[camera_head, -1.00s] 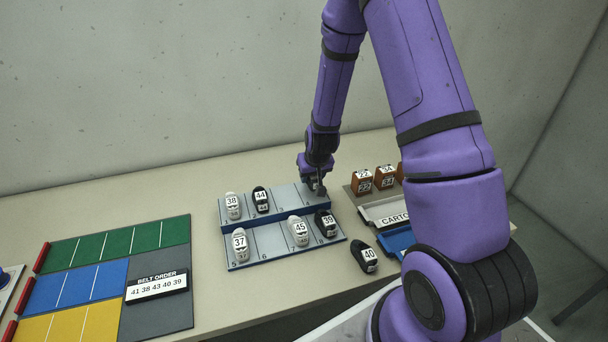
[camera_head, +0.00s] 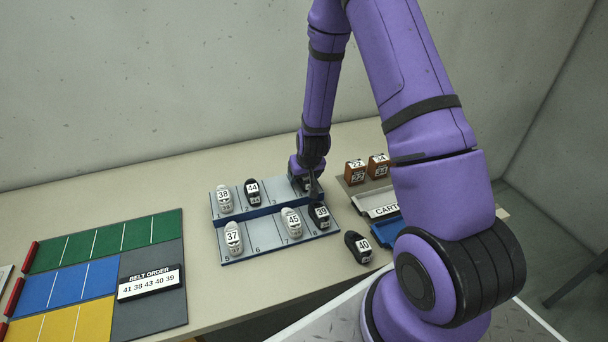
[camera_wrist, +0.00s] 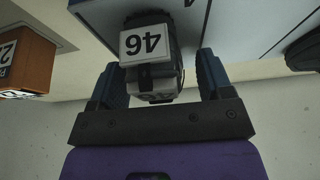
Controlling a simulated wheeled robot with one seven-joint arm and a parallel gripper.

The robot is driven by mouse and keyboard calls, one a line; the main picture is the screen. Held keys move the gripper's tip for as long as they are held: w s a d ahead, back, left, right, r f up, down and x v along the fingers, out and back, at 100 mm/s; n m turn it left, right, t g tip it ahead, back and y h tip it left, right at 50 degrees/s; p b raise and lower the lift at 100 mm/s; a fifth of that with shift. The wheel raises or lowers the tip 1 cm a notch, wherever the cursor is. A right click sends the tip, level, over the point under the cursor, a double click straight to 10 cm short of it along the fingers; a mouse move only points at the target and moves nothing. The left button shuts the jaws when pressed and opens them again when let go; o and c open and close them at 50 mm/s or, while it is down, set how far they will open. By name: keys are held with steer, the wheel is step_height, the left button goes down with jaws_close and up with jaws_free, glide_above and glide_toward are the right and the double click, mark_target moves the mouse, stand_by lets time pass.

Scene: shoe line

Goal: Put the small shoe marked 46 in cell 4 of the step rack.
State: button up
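The small shoe marked 46 (camera_wrist: 146,42) is black with a white label and shows upside down in the wrist view. It stands on a grey panel beside a printed 4. My gripper (camera_wrist: 160,70) has a finger on each side of it, with a visible gap at the right finger; the fingers look open around the shoe. In the head view my gripper (camera_head: 311,190) is at the right end of the upper step of the step rack (camera_head: 268,240), at cell 4, and mostly hides the shoe there.
On the rack stand shoes 38 (camera_head: 224,198), 44 (camera_head: 253,192), 37 (camera_head: 233,238), 45 (camera_head: 292,223) and 39 (camera_head: 320,216), the last just in front of my gripper. Shoe 40 (camera_head: 358,246) lies off the rack. Brown boxes (camera_head: 355,171) stand at right.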

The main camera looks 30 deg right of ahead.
steer(key=v, duration=1.2)
steer(key=shift+r, duration=0.25)
steer(key=s+a+r+n+y, duration=0.15)
steer(key=s+r, duration=0.25)
steer(key=r, duration=0.5)
steer(key=s+a+r, duration=0.3)
steer(key=r, duration=0.6)
steer(key=s+a+r, duration=0.1)
steer(key=s+r, duration=0.5)
steer(key=s, duration=0.3)
steer(key=s+a+r, duration=0.1)
steer(key=s+r, duration=0.4)
steer(key=s, duration=0.4)
steer(key=shift+r+n+t, duration=0.35)
steer(key=shift+n+t, duration=0.05)
steer(key=shift+n, duration=0.05)
